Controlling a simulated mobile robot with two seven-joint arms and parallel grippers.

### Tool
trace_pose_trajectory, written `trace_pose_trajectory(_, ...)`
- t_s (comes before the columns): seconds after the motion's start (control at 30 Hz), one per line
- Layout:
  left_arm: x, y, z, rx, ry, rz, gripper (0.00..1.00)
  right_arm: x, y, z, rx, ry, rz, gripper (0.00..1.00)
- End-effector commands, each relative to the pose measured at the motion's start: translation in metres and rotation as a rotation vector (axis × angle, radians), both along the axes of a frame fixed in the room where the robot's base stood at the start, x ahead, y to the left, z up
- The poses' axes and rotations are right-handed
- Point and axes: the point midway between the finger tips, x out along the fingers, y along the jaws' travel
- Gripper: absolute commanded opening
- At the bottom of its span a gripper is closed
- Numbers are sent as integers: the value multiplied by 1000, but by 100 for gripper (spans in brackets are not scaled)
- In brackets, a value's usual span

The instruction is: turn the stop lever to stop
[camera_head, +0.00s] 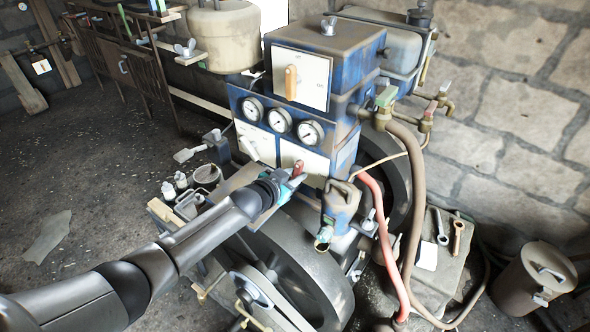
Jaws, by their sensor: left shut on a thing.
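A blue engine cabinet (345,95) stands in the middle of the head view. A small red lever (298,167) sits low on its front, by a pale plate (312,160). My left gripper (291,179) reaches in from the lower left and is shut on the red lever. The fingers hide the lever's lower part. Another pale plate with a light handle (253,150) is to the left, and an orange handle (291,82) stands upright on the upper panel. I cannot read the plates' markings, so which lever is marked stop does not show. My right gripper is not in view.
Three round gauges (280,121) sit above the lever. A large flywheel (305,265) is below my arm. Red hose (377,215) and brown hose run down on the right.

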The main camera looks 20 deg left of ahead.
Motion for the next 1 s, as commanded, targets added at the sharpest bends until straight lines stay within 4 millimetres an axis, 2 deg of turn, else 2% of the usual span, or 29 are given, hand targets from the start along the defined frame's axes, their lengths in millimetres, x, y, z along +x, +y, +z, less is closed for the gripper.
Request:
trace_pose_trajectory(0.4,1,0,1,-180,61,-1,0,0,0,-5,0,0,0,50)
trace_pose_trajectory(0.97,0,-1,1,-208,72,0,0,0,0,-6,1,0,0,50)
trace_pose_trajectory(1.0,0,-1,1,-208,72,0,28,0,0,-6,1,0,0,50)
